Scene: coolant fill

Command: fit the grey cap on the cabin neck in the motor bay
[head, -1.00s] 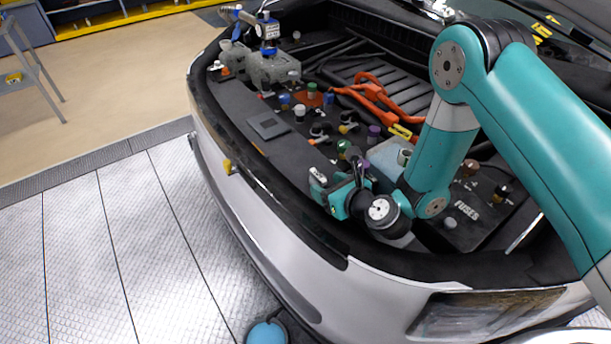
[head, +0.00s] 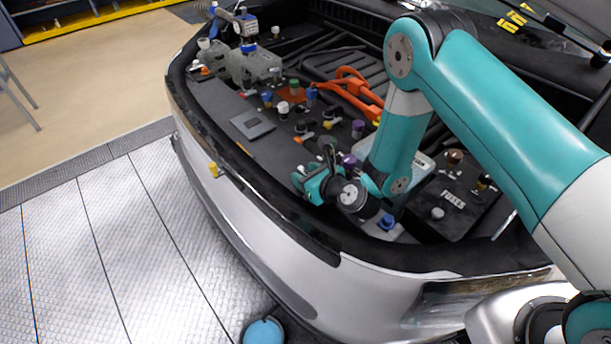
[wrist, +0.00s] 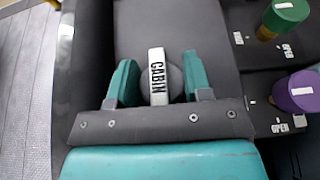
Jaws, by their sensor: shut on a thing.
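My gripper (wrist: 158,78) is shut on the grey cap (wrist: 175,80), whose round body shows between the teal fingers. A white bar lettered CABIN (wrist: 157,75) crosses the cap and faces the wrist camera. In the head view my gripper (head: 318,178) is low over the front part of the motor bay (head: 215,115), just inside the bumper edge. The held cap is too small and hidden to make out there. I cannot tell which neck in the bay is the cabin neck. In the wrist view the surface behind the cap is plain dark grey.
A green cap (wrist: 285,14) and a purple cap (wrist: 295,92) stand to the right in the wrist view. A black FUSES box (head: 455,205) is right of my wrist, with a blue cap (head: 386,221) nearby. Orange cables (head: 358,97) and a grey reservoir (head: 255,66) lie farther back.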

